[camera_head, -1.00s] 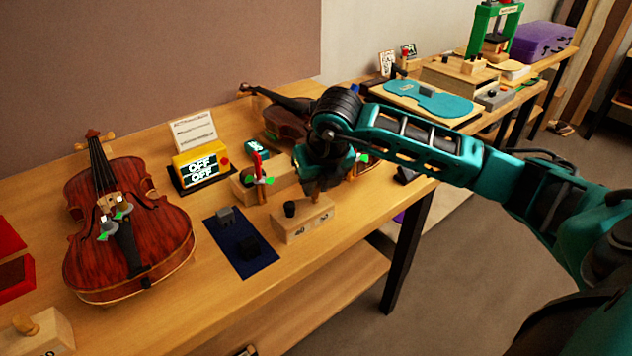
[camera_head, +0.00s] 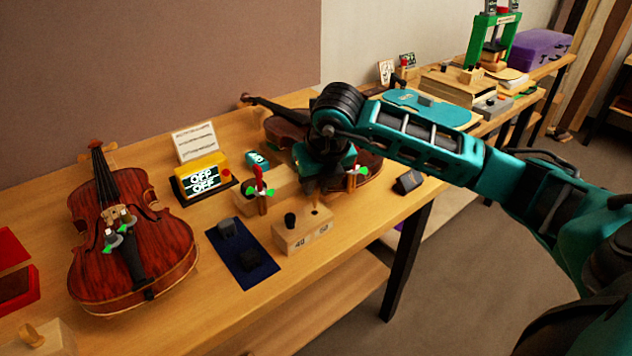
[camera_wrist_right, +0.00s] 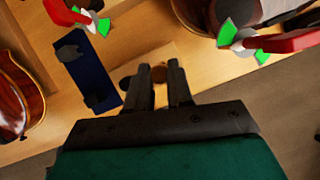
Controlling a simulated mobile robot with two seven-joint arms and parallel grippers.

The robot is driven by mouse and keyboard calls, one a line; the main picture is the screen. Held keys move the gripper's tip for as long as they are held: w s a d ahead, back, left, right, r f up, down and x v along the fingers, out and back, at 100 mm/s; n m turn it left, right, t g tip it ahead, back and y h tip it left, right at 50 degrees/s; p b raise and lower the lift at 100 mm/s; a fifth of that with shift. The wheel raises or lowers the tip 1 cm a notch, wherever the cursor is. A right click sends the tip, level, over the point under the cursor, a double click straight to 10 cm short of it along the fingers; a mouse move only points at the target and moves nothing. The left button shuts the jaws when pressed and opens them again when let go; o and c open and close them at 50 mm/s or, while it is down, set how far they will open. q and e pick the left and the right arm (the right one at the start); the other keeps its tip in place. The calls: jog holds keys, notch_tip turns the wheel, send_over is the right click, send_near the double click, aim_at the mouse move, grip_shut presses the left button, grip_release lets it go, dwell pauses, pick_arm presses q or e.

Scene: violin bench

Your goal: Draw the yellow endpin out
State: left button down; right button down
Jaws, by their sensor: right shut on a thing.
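My right gripper (camera_head: 313,190) is above the pale wooden block (camera_head: 302,234) marked 40 and 50, pointing down. In the right wrist view, its two dark fingers (camera_wrist_right: 160,84) are close together, with a small yellow-brown round piece (camera_wrist_right: 158,73) between their tips. This seems to be the yellow endpin; the fingers hide most of it. A short tan part shows under the fingertips in the head view, and I cannot tell whether it still touches the block. A black peg (camera_head: 290,220) stands at the block's left end. My left gripper is out of view.
A violin (camera_head: 172,245) lies at left and another (camera_head: 367,167) behind my gripper. A dark blue mat (camera_head: 237,263) with dark pieces lies left of the block. A red upright tool (camera_head: 259,181) stands close behind it. A yellow OFF box (camera_head: 203,163) stands farther back.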

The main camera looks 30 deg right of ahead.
jog(key=shift+r, duration=0.1)
jog(key=shift+r, duration=3.45)
